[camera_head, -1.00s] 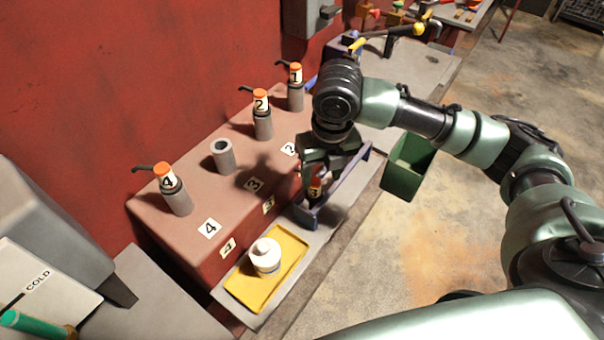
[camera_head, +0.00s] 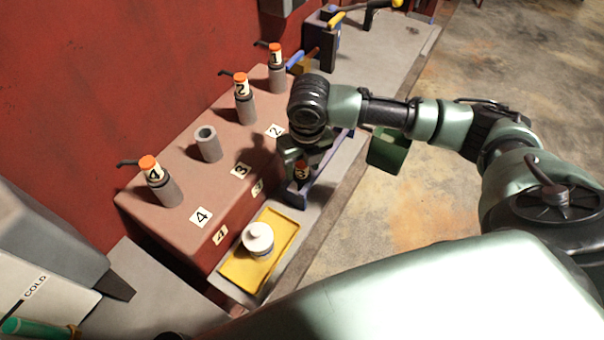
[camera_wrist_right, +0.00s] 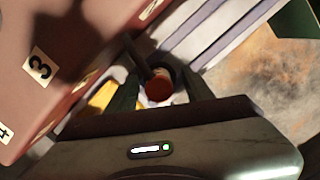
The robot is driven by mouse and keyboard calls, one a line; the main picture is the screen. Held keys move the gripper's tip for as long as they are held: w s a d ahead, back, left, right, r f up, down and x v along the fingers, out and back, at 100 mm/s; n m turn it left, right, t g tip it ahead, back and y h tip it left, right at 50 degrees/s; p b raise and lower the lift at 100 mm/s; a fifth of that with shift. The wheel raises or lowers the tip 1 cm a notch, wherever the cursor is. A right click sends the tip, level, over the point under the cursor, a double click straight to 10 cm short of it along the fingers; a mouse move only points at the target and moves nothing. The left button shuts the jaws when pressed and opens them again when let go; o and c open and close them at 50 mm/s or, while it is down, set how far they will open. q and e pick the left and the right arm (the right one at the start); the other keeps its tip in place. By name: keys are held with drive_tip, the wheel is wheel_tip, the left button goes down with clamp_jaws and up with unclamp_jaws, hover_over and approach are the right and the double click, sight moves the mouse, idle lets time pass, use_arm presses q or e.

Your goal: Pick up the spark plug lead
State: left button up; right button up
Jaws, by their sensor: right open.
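The spark plug lead marked 3 (camera_head: 301,173), with an orange top and dark body, stands in the near end of a long blue-purple tray (camera_head: 297,198) beside the engine block. In the right wrist view its reddish-orange top (camera_wrist_right: 159,87) shows between the fingers, with a dark stem at its left. My right gripper (camera_head: 303,158) points down over the lead, partly hiding it. Its fingers (camera_wrist_right: 160,94) are open, one on each side of the lead's top; contact cannot be told. My left gripper is not in view.
The red-brown engine block (camera_head: 222,182) carries leads 1 (camera_head: 276,54), 2 (camera_head: 241,86) and 4 (camera_head: 151,170) on posts; the post at 3 (camera_head: 208,144) is bare. A yellow tray (camera_head: 240,272) with a white jar (camera_head: 258,238) lies nearby. A green bin (camera_head: 388,150) is at right.

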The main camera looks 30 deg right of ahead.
clamp_jaws()
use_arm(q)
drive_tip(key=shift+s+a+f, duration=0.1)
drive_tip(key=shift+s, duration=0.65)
use_arm(e)
drive_tip(key=shift+r, duration=0.1)
